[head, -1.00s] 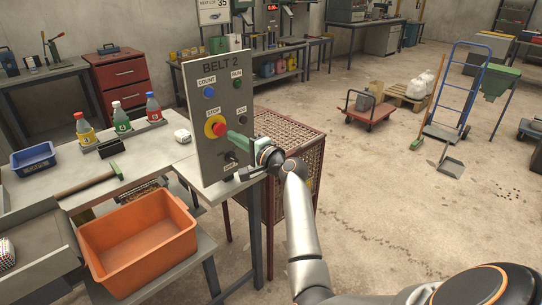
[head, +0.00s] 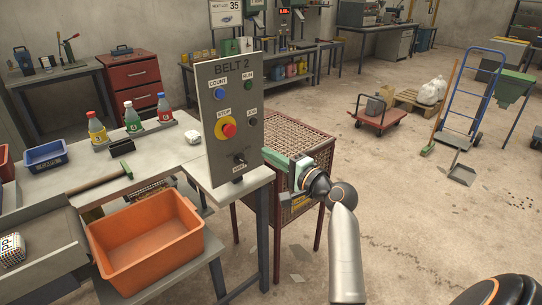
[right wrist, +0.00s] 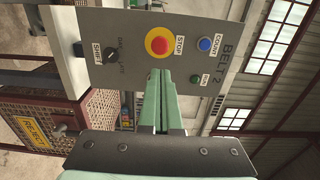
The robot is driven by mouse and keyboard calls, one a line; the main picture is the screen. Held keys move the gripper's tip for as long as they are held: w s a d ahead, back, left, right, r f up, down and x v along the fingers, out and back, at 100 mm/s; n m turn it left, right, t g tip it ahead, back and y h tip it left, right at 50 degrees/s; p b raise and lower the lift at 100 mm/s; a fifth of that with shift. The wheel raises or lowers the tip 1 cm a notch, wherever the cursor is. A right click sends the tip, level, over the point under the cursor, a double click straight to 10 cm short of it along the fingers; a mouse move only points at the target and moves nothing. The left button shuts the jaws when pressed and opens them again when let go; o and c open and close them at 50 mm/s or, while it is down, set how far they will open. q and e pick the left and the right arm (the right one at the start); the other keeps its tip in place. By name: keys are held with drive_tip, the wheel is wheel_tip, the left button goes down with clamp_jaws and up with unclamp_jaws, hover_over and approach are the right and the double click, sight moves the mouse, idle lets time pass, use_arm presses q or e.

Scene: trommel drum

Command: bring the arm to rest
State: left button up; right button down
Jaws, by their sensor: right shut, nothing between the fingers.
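The panel carries a red STOP button on a yellow ring (head: 228,130), a blue COUNT button (head: 220,94), a green RUN button (head: 248,86), a dark JOG button (head: 253,123) and a black switch knob (head: 239,160). My left gripper is not in view.
A red-brown mesh cage (head: 300,137) stands right behind my right gripper. Open concrete floor (head: 430,215) lies to the right.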

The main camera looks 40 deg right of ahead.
drive_tip(key=s+a+f+n+g+p, duration=0.1)
drive_tip(key=s+a+f+n+g, duration=0.25)
drive_tip(key=f, duration=0.65)
drive_tip(key=s+a+f+n+g+p, duration=0.15)
drive_tip(key=s+a+f+n, duration=0.3)
drive_tip(key=f, duration=0.45)
drive_tip(key=s+a+f+n+g, duration=0.2)
drive_tip(key=s+a+f+n, duration=0.3)
drive_tip(key=s, duration=0.4)
drive_tip(key=s+a+f+n+g, duration=0.1)
drive_tip(key=s+a+f+n, duration=0.5)
drive_tip(key=s+a+f, duration=0.2)
drive_tip(key=shift+s+a+f+g+y, duration=0.2)
drive_tip(key=shift+s+a+g+y, duration=0.2)
drive_tip(key=shift+s, duration=0.55)
